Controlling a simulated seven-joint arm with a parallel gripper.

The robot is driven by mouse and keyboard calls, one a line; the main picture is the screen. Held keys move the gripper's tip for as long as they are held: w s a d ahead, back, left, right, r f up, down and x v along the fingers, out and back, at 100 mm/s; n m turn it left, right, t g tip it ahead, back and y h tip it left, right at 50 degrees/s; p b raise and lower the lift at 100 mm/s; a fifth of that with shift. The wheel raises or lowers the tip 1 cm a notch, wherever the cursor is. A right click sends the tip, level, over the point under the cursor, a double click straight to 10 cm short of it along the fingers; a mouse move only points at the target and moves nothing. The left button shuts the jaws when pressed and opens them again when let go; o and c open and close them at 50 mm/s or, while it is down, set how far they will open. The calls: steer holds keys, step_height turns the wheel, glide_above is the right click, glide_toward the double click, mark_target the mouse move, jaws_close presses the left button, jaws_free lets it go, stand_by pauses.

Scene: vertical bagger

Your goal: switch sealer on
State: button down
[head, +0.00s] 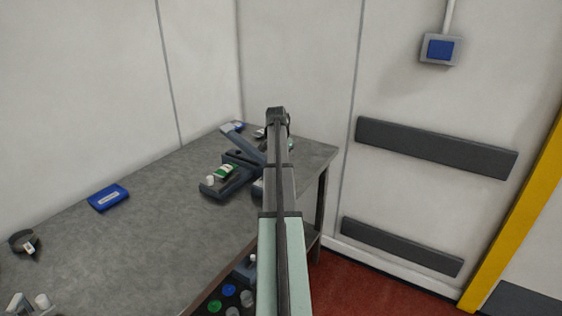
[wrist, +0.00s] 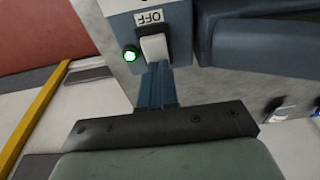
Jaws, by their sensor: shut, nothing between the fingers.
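The sealer (head: 236,166), a blue-grey device with a raised lever arm, sits at the far end of the grey table in the head view, partly hidden by my arm. In the wrist view its panel (wrist: 184,20) carries a white rocker switch (wrist: 154,47), an upside-down OFF label and a lit green lamp (wrist: 131,56). My gripper (wrist: 157,68) is shut and empty. Its fingertips are at the rocker's near edge; I cannot tell whether they touch it. In the head view my arm hides the fingers.
A container of coloured round things (head: 229,290) is below the table edge. A blue wall switch (head: 440,48) is at right.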

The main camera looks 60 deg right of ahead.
steer(key=shift+s+a+f, duration=0.1)
steer(key=shift+a+f, duration=0.2)
steer(key=shift+a, duration=0.2)
steer(key=shift+a+f, duration=0.3)
steer(key=shift+a, duration=0.2)
steer(key=shift+r, duration=0.1)
step_height(320, 180, up, 15)
steer(key=a, duration=0.1)
steer(key=shift+a, duration=0.15)
steer(key=shift+d, duration=0.25)
stand_by(0.4)
steer(key=f, duration=0.4)
steer(key=d+f, duration=0.1)
steer(key=f, duration=0.4)
steer(key=d+f, duration=0.1)
steer(key=f, duration=0.4)
